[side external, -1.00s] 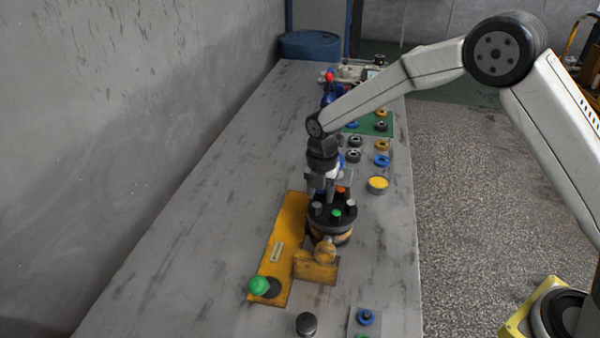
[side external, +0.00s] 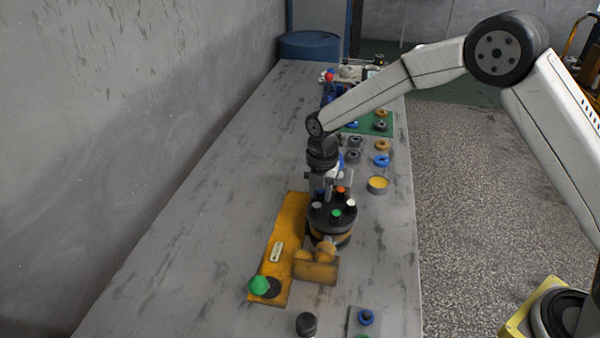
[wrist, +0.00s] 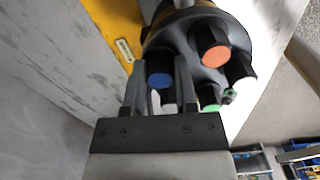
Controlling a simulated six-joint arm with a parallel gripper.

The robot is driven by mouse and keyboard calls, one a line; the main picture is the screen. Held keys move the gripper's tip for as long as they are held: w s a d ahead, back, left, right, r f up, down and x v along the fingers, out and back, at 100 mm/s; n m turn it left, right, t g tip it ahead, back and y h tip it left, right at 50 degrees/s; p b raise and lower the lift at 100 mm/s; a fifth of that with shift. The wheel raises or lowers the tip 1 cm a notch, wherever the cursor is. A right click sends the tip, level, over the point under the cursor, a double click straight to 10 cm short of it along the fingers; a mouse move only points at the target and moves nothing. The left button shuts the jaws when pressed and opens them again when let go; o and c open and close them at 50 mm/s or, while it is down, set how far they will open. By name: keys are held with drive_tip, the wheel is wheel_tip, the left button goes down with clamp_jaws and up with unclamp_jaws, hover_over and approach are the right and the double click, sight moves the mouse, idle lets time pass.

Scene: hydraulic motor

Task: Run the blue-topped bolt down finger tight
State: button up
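The blue-topped bolt (wrist: 160,79) shows in the wrist view on the round dark top of the motor (side external: 333,228). My gripper (wrist: 160,70) has one finger on each side of its head. Whether the fingers press on the head or stand just clear of it cannot be told. In the side view my gripper (side external: 332,190) points down at the far side of the motor's top and the blue head is hidden there. Other bolts stand around the same top: an orange-topped one (wrist: 215,53), a green-topped one (side external: 336,213) and grey ones.
The motor sits by a yellow plate (side external: 285,240) and a yellow bracket (side external: 316,268). A green knob (side external: 259,285), a dark cylinder (side external: 306,324) and a blue-topped part (side external: 366,317) are nearer. A yellow-filled cup (side external: 377,184) and several rings lie beyond. The bench's left side is clear.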

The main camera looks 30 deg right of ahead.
clamp_jaws()
drive_tip(key=shift+m, duration=2.1)
drive_tip(key=shift+m, duration=2)
